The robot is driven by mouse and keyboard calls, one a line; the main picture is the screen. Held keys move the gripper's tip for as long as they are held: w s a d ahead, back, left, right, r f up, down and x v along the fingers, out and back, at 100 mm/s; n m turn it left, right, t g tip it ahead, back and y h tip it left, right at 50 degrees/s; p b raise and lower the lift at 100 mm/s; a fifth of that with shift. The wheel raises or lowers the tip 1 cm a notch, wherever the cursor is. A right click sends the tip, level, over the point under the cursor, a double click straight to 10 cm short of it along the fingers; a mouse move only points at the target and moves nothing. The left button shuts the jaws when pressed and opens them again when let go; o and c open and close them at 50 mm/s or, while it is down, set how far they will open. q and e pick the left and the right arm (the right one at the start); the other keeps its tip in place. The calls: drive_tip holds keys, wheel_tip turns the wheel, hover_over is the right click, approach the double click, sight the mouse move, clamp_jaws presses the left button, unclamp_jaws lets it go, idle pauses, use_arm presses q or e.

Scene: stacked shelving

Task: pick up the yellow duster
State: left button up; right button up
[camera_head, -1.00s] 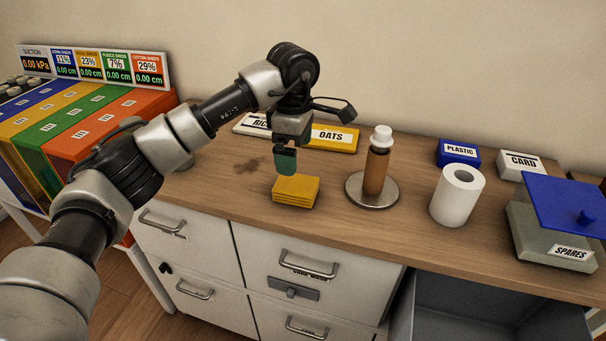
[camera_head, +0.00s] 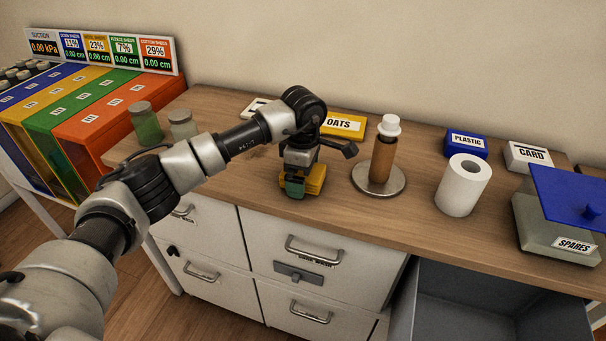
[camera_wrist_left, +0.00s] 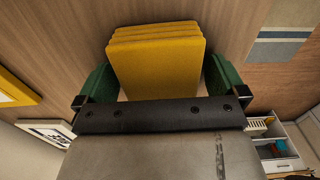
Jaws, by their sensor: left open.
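The yellow duster (camera_head: 316,180) is a folded stack on the wooden counter, partly hidden behind my left gripper (camera_head: 296,186) in the head view. In the left wrist view the duster (camera_wrist_left: 157,58) lies between the two green fingers of my left gripper (camera_wrist_left: 157,80), one finger on each side. The gripper is open, with a small gap showing at the fingers. My right gripper is in neither view.
A paper towel holder with a brown roll (camera_head: 381,163) stands right of the duster. Farther right are a white roll (camera_head: 462,187), a blue PLASTIC box (camera_head: 466,144) and a SPARES box (camera_head: 556,232). Jars (camera_head: 146,124) stand at the left. The yellow OATS box (camera_head: 344,125) lies behind.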

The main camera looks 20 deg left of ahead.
use_arm(q)
drive_tip(key=shift+c, duration=0.5)
drive_tip(key=c, duration=0.8)
wheel_tip(320, 180, up, 10)
drive_tip(key=shift+r+b, duration=0.1)
drive_tip(key=shift+b, duration=0.2)
